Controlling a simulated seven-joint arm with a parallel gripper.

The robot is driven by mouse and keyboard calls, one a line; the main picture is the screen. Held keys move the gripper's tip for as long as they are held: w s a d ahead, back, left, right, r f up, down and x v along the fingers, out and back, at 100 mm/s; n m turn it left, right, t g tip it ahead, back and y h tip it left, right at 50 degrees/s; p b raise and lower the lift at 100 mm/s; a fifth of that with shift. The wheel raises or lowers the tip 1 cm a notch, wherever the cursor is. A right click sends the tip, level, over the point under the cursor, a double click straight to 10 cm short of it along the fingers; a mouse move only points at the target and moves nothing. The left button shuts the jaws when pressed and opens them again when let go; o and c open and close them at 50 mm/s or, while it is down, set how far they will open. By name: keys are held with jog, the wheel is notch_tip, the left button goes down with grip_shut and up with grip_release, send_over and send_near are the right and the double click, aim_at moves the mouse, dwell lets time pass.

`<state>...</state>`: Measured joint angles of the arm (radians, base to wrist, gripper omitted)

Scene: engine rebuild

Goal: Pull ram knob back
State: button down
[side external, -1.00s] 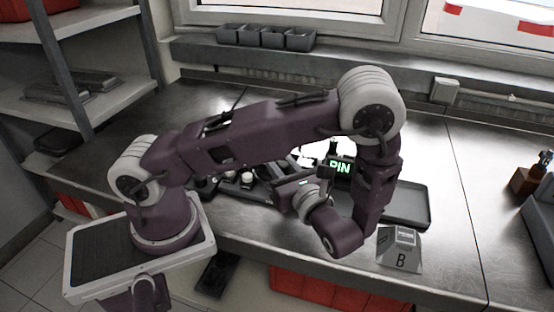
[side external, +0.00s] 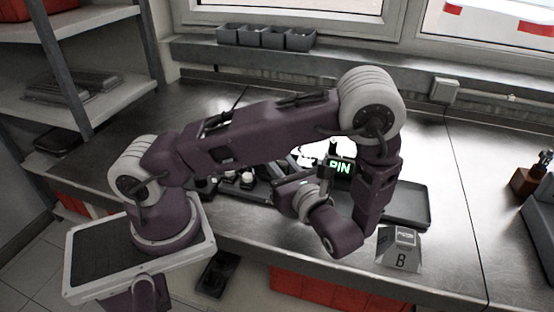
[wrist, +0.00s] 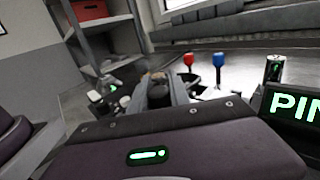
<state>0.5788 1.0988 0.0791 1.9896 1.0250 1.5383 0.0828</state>
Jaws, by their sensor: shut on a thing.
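In the wrist view, a dark rounded knob (wrist: 158,92), which I take to be the ram knob, sits between the two grey fingers of my gripper (wrist: 160,96). The gripper is shut on it. The fingers stand close along both sides of the knob, and its lower part and mounting are hidden. In the side view the fingers and the knob are hidden behind or among my arm and wrist. A black display with green letters "PIN" (side external: 341,168) stands beside my wrist; it also shows at the right of the wrist view (wrist: 292,106).
A red-topped lever (wrist: 189,60) and a blue-topped one (wrist: 219,60) stand beyond the gripper. White-capped parts (side external: 247,178) lie left of the wrist. The steel bench further right is mostly clear.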

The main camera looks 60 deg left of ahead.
jog(key=w+d, duration=0.6)
jog(key=shift+w+d, duration=0.15)
jog(key=c, duration=1.2)
grip_release()
jog(key=d, duration=0.7)
